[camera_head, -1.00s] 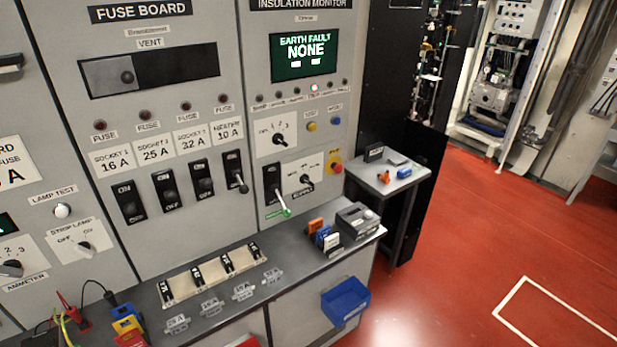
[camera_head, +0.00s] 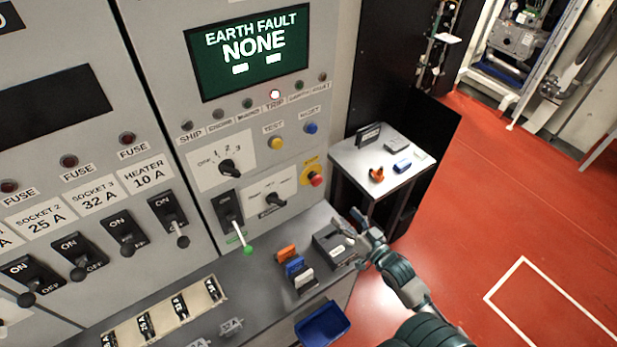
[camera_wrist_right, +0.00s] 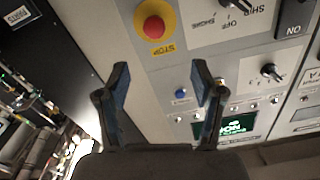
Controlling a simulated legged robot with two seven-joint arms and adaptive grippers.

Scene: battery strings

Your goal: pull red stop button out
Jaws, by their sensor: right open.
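The red stop button (camera_head: 316,180) sits on a yellow plate at the lower right of the insulation monitor panel. In the right wrist view the red button (camera_wrist_right: 154,28) is near the top, on its round yellow plate with a STOP label. My right gripper (camera_head: 352,222) is below and to the right of the button in the head view, apart from it. In the right wrist view my right gripper (camera_wrist_right: 160,72) has its two fingers wide apart with nothing between them. The button lies beyond the fingertips. My left gripper is not in view.
A grey device (camera_head: 335,250) and several coloured blocks (camera_head: 292,265) stand on the counter below the panel. A lever with a green tip (camera_head: 240,238) sticks out left of the button. A small side table (camera_head: 350,160) stands right of the panel. Red floor is clear.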

